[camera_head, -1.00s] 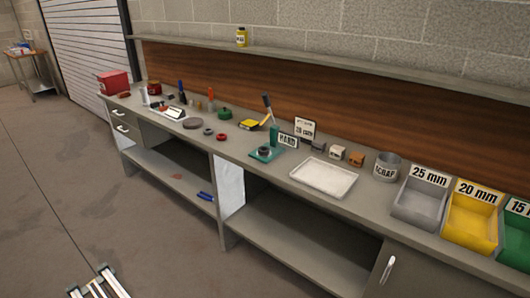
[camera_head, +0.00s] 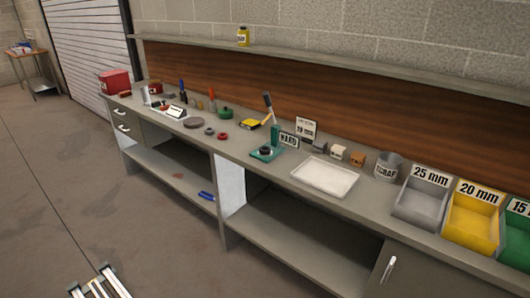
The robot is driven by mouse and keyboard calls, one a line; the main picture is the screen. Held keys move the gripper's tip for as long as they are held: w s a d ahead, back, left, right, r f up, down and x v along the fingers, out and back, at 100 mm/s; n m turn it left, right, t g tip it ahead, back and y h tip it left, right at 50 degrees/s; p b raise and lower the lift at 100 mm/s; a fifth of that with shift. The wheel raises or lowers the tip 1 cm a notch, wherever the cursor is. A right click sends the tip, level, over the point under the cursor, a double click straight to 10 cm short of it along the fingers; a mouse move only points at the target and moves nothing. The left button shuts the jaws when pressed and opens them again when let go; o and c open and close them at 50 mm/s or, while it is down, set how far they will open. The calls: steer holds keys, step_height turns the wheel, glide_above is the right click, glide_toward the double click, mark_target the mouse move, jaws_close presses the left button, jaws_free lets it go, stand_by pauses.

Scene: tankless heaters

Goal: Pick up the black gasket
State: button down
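A small dark ring (camera_head: 209,131) lies flat on the workbench, just left of a red ring (camera_head: 222,136). Another black ring (camera_head: 265,151) sits on the green base of a stand (camera_head: 275,140) beside the "HARD" sign. Both dark rings look like gaskets; at this size I cannot tell which one is the black gasket. My gripper is not in view.
The long grey workbench (camera_head: 240,153) runs along the wall. A white tray (camera_head: 324,178), a scrap can (camera_head: 388,166) and size-labelled bins, including a yellow one (camera_head: 472,219), stand to the right. Open floor lies in front.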

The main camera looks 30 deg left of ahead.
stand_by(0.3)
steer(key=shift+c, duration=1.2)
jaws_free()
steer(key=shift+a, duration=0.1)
